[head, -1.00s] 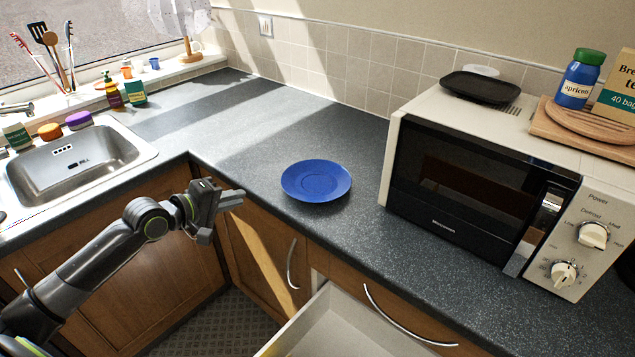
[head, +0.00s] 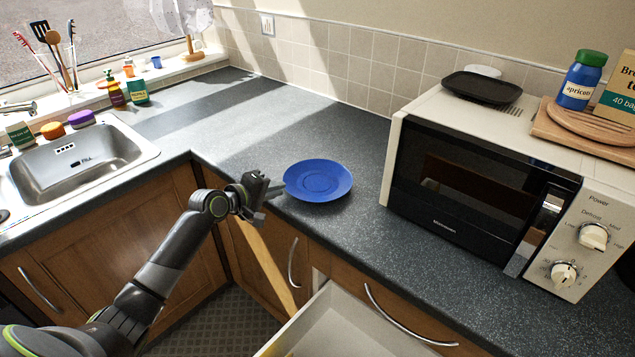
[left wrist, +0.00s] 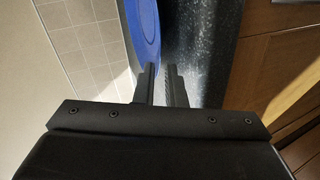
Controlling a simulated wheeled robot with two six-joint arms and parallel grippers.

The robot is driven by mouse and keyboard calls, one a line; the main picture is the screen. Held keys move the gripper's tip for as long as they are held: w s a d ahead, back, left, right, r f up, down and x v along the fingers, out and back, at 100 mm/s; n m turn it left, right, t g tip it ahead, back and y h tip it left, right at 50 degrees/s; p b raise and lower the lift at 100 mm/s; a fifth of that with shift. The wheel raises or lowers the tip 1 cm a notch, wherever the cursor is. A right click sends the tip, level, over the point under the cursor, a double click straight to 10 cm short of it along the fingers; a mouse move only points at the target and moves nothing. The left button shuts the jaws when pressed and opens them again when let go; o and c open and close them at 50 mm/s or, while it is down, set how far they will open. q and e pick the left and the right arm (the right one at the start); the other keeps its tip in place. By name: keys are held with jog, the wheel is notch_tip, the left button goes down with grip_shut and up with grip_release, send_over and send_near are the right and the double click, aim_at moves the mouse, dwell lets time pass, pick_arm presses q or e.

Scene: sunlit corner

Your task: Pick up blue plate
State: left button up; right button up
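The blue plate (head: 318,181) lies flat on the dark speckled countertop, left of the microwave. My left gripper (head: 281,188) is at the plate's near left rim, its fingertips close to it or touching; I cannot tell which. In the left wrist view the plate (left wrist: 145,28) shows as a blue strip at the top, just beyond the fingertips. The two fingers (left wrist: 161,70) stand a narrow gap apart, with nothing clearly held between them. My right gripper is not in view.
A microwave (head: 465,190) stands right of the plate, with a black tray (head: 481,88) on top. An open drawer (head: 350,325) juts out below the counter. The sink (head: 75,160) is at the left. Counter behind the plate is clear.

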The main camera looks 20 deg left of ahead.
aim_at(284, 196)
pick_arm(q)
jog(key=shift+x, duration=1.55)
grip_shut()
jog(key=shift+r, duration=0.2)
